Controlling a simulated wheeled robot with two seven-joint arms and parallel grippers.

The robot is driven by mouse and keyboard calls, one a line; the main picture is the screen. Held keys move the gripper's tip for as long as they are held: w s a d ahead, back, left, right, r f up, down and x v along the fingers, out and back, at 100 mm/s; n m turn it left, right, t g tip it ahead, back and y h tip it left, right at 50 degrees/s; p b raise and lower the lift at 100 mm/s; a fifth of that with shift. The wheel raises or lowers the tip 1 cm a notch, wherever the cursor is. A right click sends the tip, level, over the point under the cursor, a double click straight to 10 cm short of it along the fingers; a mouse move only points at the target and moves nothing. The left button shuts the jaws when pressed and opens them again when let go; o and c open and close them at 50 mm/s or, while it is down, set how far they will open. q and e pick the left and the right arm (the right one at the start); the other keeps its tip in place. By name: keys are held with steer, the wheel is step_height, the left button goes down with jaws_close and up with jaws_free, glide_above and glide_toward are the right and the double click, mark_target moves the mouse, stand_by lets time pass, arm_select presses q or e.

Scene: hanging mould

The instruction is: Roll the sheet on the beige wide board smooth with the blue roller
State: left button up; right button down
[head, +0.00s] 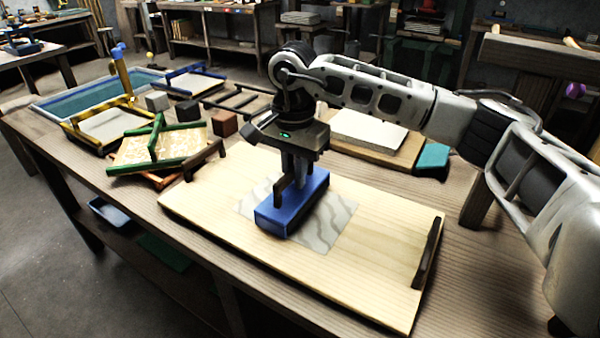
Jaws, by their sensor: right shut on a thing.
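The beige wide board (375,260) lies on the front of the wooden workbench, with a dark raised bar at its right end and another at its far left corner. A pale grey sheet (333,222) with wavy darker streaks lies flat on the middle of the board. The blue roller (290,207), a blue block-like body, is on the sheet's left part and hides some of it. My right gripper (294,178) is above the roller, pointing down and shut on its handle. I cannot tell how firmly the roller touches the sheet. My left gripper is not in view.
Behind the board's left end lie a green-edged frame (160,148), small dark and grey blocks (223,123) and a yellow-edged frame (98,130). A blue-rimmed water vat (85,95) stands far left. A white stack (368,135) and a teal block (432,158) lie behind.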

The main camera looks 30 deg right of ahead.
steer(key=shift+w+a, duration=0.7)
steer(key=shift+w, duration=0.45)
steer(key=shift+w+a, duration=0.7)
steer(key=shift+w, duration=0.4)
steer(key=shift+w+a, duration=0.7)
steer(key=shift+w, duration=0.45)
steer(key=shift+s+d+p, duration=0.1)
steer(key=shift+s+d, duration=0.45)
steer(key=shift+s, duration=0.4)
steer(key=shift+s+d+p, duration=0.1)
steer(key=shift+s+d, duration=0.5)
steer(key=shift+s, duration=0.3)
steer(key=shift+s+d+p, duration=0.1)
steer(key=shift+s+d, duration=0.45)
steer(key=shift+s, duration=0.5)
steer(key=shift+s+d, duration=0.55)
steer(key=shift+s, duration=0.25)
steer(key=shift+s+d+f, duration=0.1)
steer(key=shift+s+d, duration=0.35)
steer(key=shift+s, duration=0.25)
steer(key=shift+s+d, duration=0.3)
steer(key=shift+s, duration=0.3)
steer(key=shift+s+d, duration=0.3)
steer(key=shift+s, duration=0.25)
steer(key=shift+s+d+b, duration=0.35)
steer(key=shift+s+d, duration=0.2)
steer(key=shift+s, duration=0.35)
steer(key=shift+s+d+b, duration=0.35)
steer(key=shift+s+d, duration=0.2)
steer(key=shift+s, duration=0.35)
